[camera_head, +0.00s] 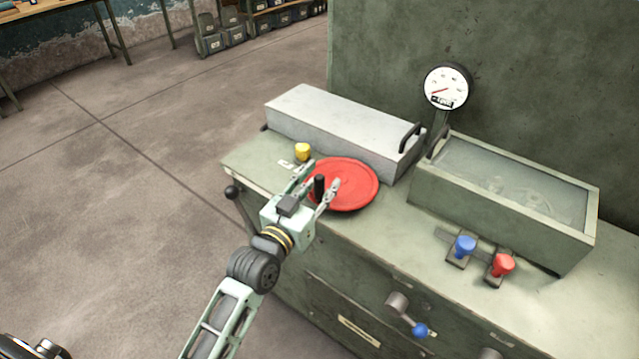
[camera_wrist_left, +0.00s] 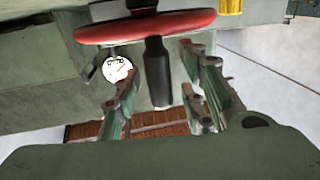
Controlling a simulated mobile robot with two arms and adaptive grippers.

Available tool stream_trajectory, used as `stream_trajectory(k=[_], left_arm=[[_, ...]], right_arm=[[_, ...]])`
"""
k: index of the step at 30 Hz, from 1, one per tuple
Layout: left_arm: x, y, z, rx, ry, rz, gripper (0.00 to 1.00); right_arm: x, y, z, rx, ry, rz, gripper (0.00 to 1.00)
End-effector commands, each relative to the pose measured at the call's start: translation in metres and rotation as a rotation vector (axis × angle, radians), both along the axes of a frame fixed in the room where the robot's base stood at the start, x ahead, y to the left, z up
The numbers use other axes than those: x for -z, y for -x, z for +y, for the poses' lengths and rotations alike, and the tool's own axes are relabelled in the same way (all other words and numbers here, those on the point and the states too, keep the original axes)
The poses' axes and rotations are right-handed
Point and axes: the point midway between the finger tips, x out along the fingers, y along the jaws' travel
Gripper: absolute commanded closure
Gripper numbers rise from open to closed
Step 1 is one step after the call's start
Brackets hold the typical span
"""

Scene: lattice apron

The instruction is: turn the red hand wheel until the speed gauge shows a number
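The red hand wheel (camera_head: 352,186) lies flat on top of the green machine cabinet, with a black upright handle (camera_head: 319,185) near its left edge. In the left wrist view the wheel (camera_wrist_left: 120,30) and its black handle (camera_wrist_left: 157,75) also show. My left gripper (camera_head: 319,182) is open at the wheel's left side, its two fingers apart on either side of the handle, with gaps visible. The speed gauge (camera_head: 446,88) is a white dial with a red needle on a post; its small dark label is too small to read. My right gripper is not in view.
A yellow knob (camera_head: 303,151) stands just behind the wheel. A grey box lid with a black handle (camera_head: 345,130) lies behind it. A glass-topped case (camera_head: 510,195) is to the right, with blue (camera_head: 465,246) and red (camera_head: 502,264) levers in front. The floor at left is clear.

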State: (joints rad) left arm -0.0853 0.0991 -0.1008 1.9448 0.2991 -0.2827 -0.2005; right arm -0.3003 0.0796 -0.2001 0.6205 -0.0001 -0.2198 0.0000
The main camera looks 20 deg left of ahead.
Motion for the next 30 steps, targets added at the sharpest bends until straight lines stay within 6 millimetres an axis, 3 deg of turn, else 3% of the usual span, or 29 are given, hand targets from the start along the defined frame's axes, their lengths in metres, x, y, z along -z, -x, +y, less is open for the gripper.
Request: stream_trajectory(k=[5, 18, 30], left_arm=[[0.0004, 0.0002, -0.0002, 0.0, 0.0, 0.0, 0.64], [0.0004, 0.0004, 0.0, 0.0, 0.0, 0.001, 1.0], [0.0005, 0.0003, -0.0004, 0.0, 0.0, 0.001, 1.0]], right_arm=[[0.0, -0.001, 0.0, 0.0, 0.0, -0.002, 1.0], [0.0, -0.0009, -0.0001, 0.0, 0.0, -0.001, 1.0], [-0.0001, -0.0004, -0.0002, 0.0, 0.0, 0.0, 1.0]])
